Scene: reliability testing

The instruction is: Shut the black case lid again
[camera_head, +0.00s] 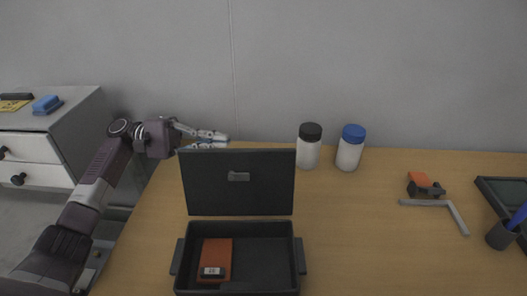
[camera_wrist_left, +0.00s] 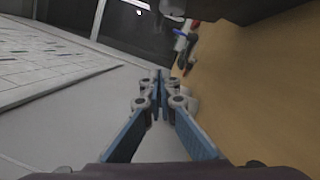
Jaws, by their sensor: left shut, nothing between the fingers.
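The black case (camera_head: 265,257) stands open on the table, its lid (camera_head: 238,192) raised upright at the back with the latch facing front. An orange-brown item (camera_head: 216,257) with a small label block lies inside on the left. My left gripper (camera_head: 226,140) is behind the lid's upper left corner, shut and empty, apparently not touching it. In the left wrist view the shut fingers (camera_wrist_left: 160,90) show over the floor beside the table edge, and a dark part at the top right may be the case. My right gripper is not in view.
Two white jars with black (camera_head: 308,150) and blue (camera_head: 349,152) caps stand right of the lid. A clamp-like tool (camera_head: 426,187), a grey angled bar (camera_head: 450,209) and a pen cup (camera_head: 502,235) are farther right. A drawer cabinet (camera_head: 50,140) stands left. The middle of the table (camera_head: 365,235) is clear.

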